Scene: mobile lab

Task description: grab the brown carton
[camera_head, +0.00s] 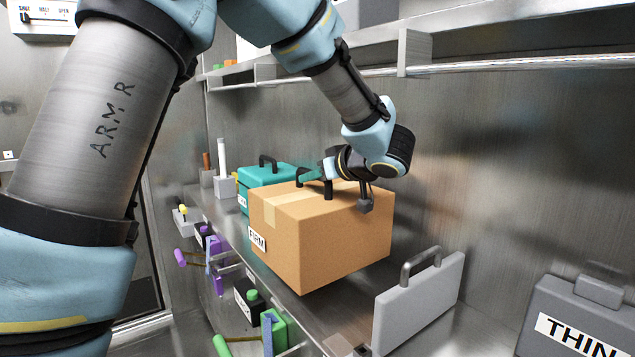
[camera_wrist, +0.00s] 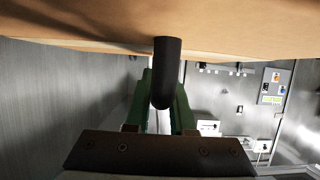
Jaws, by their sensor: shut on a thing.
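The brown carton (camera_head: 330,240) is a large box with tan tape and a label reading "FIRM", in the middle of the head view. It is level or nearly so; I cannot tell whether its underside touches the shelf. My gripper (camera_head: 322,178) is at its top from above and behind. In the wrist view the carton (camera_wrist: 230,30) fills the upper part. My gripper's green fingers (camera_wrist: 164,100) are shut on the carton's dark round handle (camera_wrist: 167,70), which hides part of them.
A metal shelf (camera_head: 278,288) runs beneath the carton. A teal case (camera_head: 262,174) stands close behind it at left. A light grey case (camera_head: 420,300) stands in front at right, with a dark grey case (camera_head: 570,320) beyond. A rail (camera_head: 500,63) runs along the wall above.

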